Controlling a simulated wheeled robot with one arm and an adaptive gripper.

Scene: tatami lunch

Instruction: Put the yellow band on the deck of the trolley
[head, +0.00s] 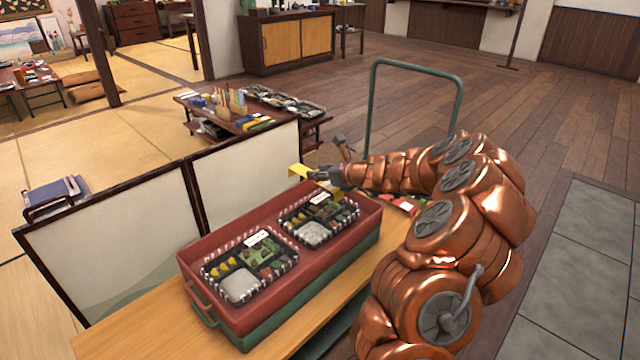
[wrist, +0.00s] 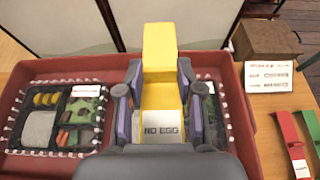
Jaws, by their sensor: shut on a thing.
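The yellow band (wrist: 158,50), with a white label reading "NO EGG", is held between the two fingers of my gripper (wrist: 162,90). In the head view the band (head: 297,170) sticks out to the left of my gripper (head: 322,176), above the far end of the red crate. The trolley shows as a green tubular handle (head: 373,98) standing on the floor behind my arm. Its deck is hidden in the head view and does not show in the wrist view.
The red crate (head: 197,262) sits on a green crate on the wooden counter (head: 140,330) and holds two lunch boxes. A red band (wrist: 287,130), a green band (wrist: 311,128) and a brown box (wrist: 268,42) are to its right. A low screen (head: 110,240) stands behind.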

